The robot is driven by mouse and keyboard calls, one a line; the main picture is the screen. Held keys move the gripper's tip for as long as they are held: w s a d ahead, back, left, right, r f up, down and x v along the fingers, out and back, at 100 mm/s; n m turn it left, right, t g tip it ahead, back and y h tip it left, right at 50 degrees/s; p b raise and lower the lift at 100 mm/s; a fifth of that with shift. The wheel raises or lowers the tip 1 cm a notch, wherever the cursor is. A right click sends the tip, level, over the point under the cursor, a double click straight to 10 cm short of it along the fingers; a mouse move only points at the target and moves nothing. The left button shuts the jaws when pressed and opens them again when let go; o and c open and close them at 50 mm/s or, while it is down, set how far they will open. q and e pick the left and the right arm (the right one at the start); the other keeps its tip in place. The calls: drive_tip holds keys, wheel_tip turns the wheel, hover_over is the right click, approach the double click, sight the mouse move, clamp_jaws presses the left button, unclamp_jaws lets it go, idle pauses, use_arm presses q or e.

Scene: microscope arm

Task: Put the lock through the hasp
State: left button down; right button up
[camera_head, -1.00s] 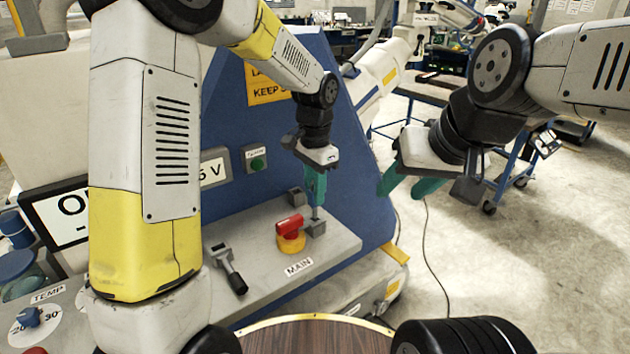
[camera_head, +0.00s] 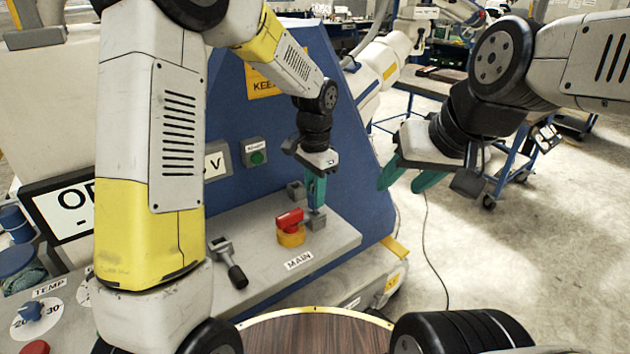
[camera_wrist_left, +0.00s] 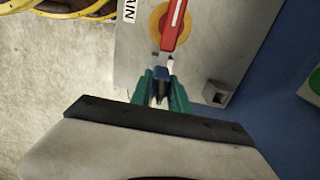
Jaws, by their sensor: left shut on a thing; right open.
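My left gripper (camera_head: 316,203) points down over the grey panel, its green fingers shut on the lock, mostly hidden between them. In the left wrist view a small dark blue piece of the lock (camera_wrist_left: 161,73) shows between the fingertips (camera_wrist_left: 161,88). A small grey block (camera_head: 316,222), which looks like the hasp, is directly below the fingertips, beside the red switch handle (camera_head: 290,218) on its yellow base (camera_head: 291,238). I cannot tell whether the lock passes through the hasp. My right gripper (camera_head: 403,182) is open and empty, off to the right of the panel.
A second grey block (camera_head: 296,190) stands behind the fingers; it also shows in the left wrist view (camera_wrist_left: 216,93). A black-handled lever (camera_head: 236,274) is left of the switch. The blue housing (camera_head: 350,175) rises close behind. Open floor lies to the right.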

use_arm(q)
drive_tip(key=shift+f, duration=0.95)
drive_tip(key=c, duration=1.2)
unclamp_jaws()
drive_tip(key=shift+o, duration=0.2)
drive_tip(key=shift+r, duration=3.95)
drive_tip(key=s+a+r+n+t, duration=0.2)
drive_tip(key=s+a+r+n, duration=0.1)
drive_tip(key=s, duration=0.3)
drive_tip(key=s+a+r+n+t+h, duration=0.1)
drive_tip(key=s+a+r+n+t, duration=0.1)
drive_tip(key=s+a, duration=0.4)
drive_tip(key=s+a+r+n+t+h, duration=0.1)
drive_tip(key=s+a+r+n+t, duration=0.1)
drive_tip(key=s+a+r+n, duration=0.3)
drive_tip(key=s, duration=0.2)
drive_tip(key=shift+s+r, duration=0.25)
drive_tip(key=shift+s, duration=0.05)
